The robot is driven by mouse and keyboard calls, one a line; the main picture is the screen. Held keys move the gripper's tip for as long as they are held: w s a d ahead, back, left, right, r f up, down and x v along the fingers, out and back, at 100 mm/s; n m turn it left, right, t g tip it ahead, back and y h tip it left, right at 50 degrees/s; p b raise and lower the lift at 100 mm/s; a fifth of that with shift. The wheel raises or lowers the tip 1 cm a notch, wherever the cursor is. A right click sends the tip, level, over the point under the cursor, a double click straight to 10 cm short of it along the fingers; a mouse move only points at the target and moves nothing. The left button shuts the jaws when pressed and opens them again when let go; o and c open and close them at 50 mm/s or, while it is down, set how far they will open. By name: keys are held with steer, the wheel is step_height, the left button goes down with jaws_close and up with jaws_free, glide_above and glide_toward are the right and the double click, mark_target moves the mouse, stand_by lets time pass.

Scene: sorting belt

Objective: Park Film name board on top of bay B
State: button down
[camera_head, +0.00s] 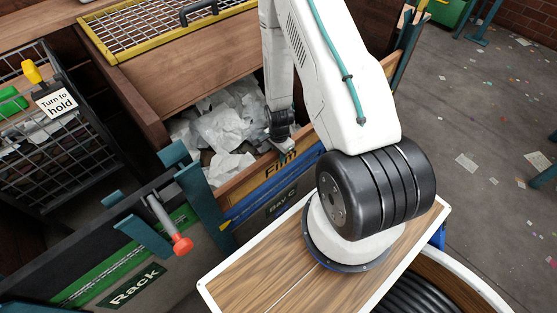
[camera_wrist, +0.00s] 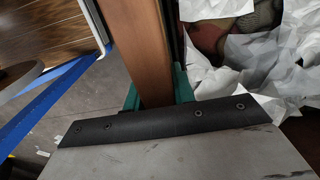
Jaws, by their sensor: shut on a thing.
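The Film name board (camera_head: 278,168) is a tan wooden board with dark lettering, along the top of the front of the bay labelled Bay C (camera_head: 283,203). My gripper (camera_head: 284,145) is at the board's upper edge and is shut on it; my arm partly hides the fingertips. In the wrist view a wooden strip (camera_wrist: 140,50), apparently the board edge-on, runs up from behind a close grey plate with a black screwed strip. Teal pieces flank the wood there. I see no label reading Bay B.
White crumpled sheets (camera_head: 222,130) fill the bin behind the board. A teal post (camera_head: 200,185), a red-tipped lever (camera_head: 180,243) and a Rack sign (camera_head: 135,286) stand left. A wire cage (camera_head: 60,150) is farther left. Open floor (camera_head: 480,120) lies right, with scattered scraps.

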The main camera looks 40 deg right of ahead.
step_height(320, 180, up, 42)
steer(key=shift+f, duration=0.25)
stand_by(0.5)
